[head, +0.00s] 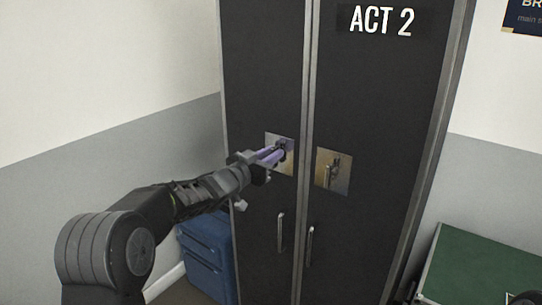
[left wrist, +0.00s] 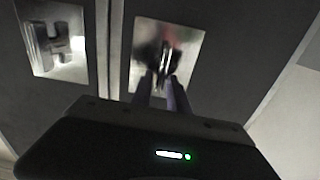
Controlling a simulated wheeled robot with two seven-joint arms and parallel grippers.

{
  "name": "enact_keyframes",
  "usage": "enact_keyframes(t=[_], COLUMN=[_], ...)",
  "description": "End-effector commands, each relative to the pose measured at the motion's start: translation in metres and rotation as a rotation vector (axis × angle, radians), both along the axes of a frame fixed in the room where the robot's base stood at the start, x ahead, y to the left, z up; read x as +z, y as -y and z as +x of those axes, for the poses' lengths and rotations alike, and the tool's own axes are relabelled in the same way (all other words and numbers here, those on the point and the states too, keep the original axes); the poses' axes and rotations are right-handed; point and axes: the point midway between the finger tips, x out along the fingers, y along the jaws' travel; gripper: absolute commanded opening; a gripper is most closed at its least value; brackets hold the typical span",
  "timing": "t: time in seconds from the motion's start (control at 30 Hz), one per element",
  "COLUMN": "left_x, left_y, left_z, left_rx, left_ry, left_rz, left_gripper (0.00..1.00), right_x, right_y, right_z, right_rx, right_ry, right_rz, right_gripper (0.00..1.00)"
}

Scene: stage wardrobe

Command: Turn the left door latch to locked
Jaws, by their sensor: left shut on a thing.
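The left door latch sits on a brass-coloured plate (head: 270,139) on the dark left cabinet door (head: 262,60). My left gripper (head: 284,147) is shut on the latch's turn piece, its purple-grey fingers reaching to the plate. In the left wrist view the fingertips (left wrist: 163,80) are on the turn piece (left wrist: 165,55), in front of the shiny plate (left wrist: 190,45). The fingers partly hide the turn piece, so I cannot tell its exact angle.
The right door (head: 380,100), marked ACT 2, has a similar latch (head: 333,170), also in the left wrist view (left wrist: 48,42). Two upright door handles (head: 281,232) (head: 308,246) are below.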

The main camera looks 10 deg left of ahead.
Motion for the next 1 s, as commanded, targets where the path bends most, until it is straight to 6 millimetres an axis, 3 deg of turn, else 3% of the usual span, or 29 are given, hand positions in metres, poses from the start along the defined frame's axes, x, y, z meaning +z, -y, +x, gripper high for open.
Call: enact_keyframes(t=[0.37, 1.0], left_x=[-0.008, -0.014], left_y=[0.003, 0.011], left_z=[-0.001, -0.004], left_rx=[0.001, 0.001], left_ry=[0.071, 0.29], left_rz=[0.193, 0.75], left_gripper=[0.0, 0.0], right_x=[-0.024, -0.075], right_y=[0.0, 0.001], right_z=[0.0, 0.0], right_rx=[0.0, 0.002], right_ry=[0.001, 0.002], right_rz=[0.0, -0.001], right_gripper=[0.0, 0.0])
